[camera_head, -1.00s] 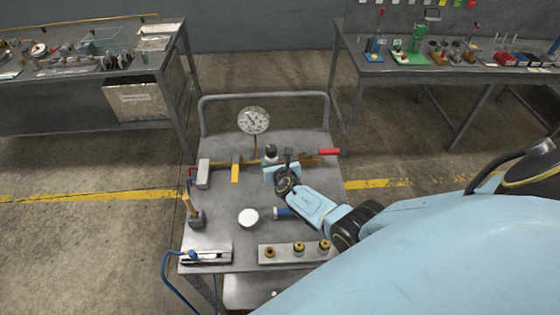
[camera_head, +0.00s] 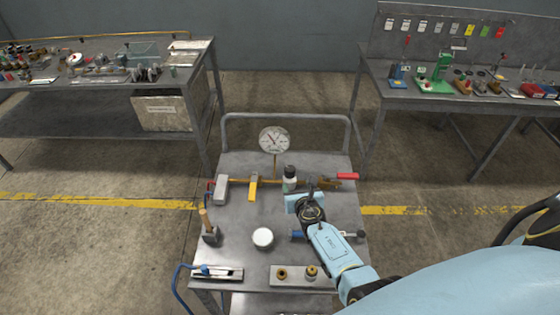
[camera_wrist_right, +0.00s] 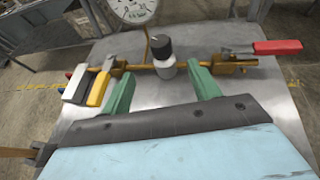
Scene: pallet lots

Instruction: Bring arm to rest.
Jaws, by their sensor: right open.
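My right arm reaches over a grey metal cart (camera_head: 335,215) from the right. My left gripper is not in view.
Workbenches stand back left (camera_head: 95,125) and back right (camera_head: 480,98).

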